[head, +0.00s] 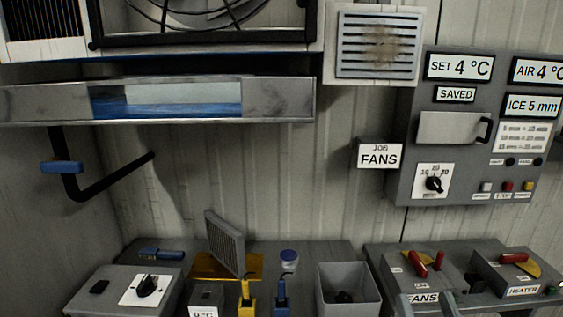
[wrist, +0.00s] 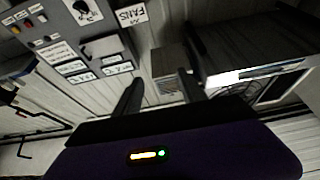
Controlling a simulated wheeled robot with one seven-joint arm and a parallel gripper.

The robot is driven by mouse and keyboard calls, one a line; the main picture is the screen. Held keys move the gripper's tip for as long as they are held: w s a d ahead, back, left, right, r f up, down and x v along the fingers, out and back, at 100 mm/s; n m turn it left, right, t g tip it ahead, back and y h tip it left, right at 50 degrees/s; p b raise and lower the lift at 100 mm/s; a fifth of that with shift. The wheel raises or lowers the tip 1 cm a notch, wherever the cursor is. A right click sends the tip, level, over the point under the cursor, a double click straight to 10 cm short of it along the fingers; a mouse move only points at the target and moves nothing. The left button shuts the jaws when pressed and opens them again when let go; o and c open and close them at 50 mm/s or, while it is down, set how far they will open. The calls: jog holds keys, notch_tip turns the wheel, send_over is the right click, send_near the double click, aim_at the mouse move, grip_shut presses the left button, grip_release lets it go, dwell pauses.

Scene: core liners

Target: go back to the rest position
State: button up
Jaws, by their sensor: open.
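My gripper (wrist: 159,77) shows in the wrist view with its two dark fingers apart and nothing between them. The wrist view is turned over, so the labels read upside down. Beyond the fingertips are the wall, a vent box (wrist: 172,68) and the grey control panel (wrist: 88,42) to the left. The fingers look clear of these, though the exact distance cannot be told. I cannot make out my gripper in the head view.
In the head view, the control panel (head: 459,190) is on the right wall and a metal trough (head: 280,101) juts out upper left. Below stand a grey bin (head: 349,270), a finned panel (head: 225,243), a yellow tool (head: 246,300) and the red-handled switch boxes (head: 515,273).

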jog(key=s+f+g, duration=0.4)
jog(key=s+f, duration=0.5)
jog(key=s, duration=0.5)
jog(key=s+f+g, duration=0.3)
jog(key=s+f, duration=0.7)
jog(key=s, duration=0.4)
jog(key=shift+s+g, duration=0.25)
jog(key=shift+g, duration=0.15)
